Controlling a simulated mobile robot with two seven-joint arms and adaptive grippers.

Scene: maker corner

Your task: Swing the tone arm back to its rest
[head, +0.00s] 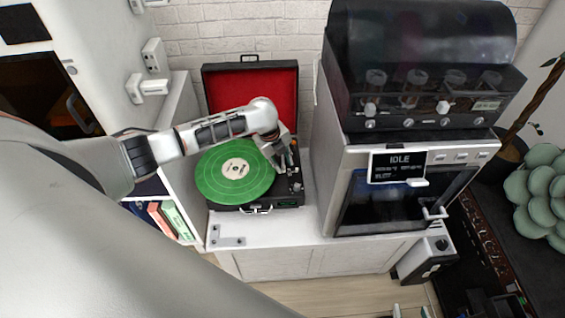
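The record player (272,208) is an open black case with a red-lined lid (251,94), standing on a white cabinet. A green record (225,183) with a pale label lies on its platter. My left arm reaches in from the left across the record. My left gripper (281,160) points down at the right side of the record, by the tone arm's side of the deck. The tone arm itself cannot be made out; the gripper covers that area. Whether the fingers are open or shut is too small to tell. My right gripper does not show.
A large white machine (330,160) with a dark glass front and an "IDLE" display (398,166) stands close on the right. A white shelf with books (168,221) is at left. The cabinet top (275,228) in front of the player is mostly clear, apart from a small grey bracket (227,241).

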